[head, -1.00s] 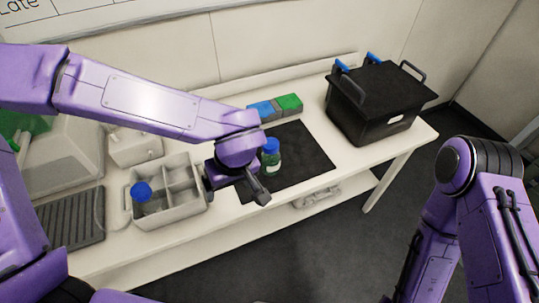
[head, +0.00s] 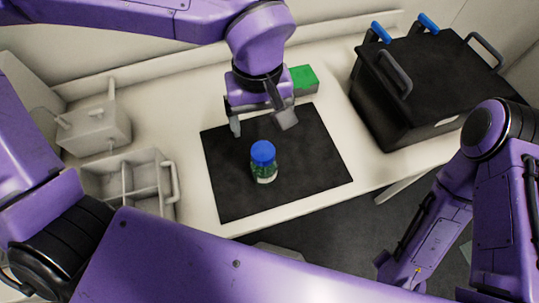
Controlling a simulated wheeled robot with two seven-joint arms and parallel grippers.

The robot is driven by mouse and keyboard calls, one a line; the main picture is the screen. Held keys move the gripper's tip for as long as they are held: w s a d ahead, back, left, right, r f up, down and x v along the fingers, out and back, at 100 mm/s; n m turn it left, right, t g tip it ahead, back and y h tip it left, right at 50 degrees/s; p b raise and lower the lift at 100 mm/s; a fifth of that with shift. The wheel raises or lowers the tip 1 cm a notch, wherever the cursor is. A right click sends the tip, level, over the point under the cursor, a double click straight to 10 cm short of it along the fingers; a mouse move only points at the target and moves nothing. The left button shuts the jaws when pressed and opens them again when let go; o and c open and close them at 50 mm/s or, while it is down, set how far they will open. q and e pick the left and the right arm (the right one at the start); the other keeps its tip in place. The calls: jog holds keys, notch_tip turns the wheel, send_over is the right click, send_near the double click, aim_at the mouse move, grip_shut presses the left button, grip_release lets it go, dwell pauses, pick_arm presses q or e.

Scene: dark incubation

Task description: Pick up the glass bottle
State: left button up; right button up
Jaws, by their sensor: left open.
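The glass bottle (head: 264,172) stands upright on a dark mat (head: 225,190). It has a blue cap, greenish contents and a pale label. My left gripper (head: 262,128) is open and empty, its fingers spread and pointing down toward the mat. In the picture it is just above the bottle, on the far side of it, and appears apart from it. My right arm shows at the right, but its gripper is out of view.
A grey divided caddy (head: 172,194) stands left of the mat, partly hidden by my arm. A green box (head: 303,78) lies behind the mat. A large black lidded box (head: 425,75) with blue clips stands at the right. White table (head: 190,150) is bare between caddy and mat.

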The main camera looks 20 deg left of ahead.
aim_at(263, 150)
pick_arm(q)
jog(key=f, duration=1.1)
jog(key=shift+s+d+f+b, duration=0.15)
jog(key=shift+s+b, duration=0.05)
jog(key=shift+b, duration=0.1)
grip_shut()
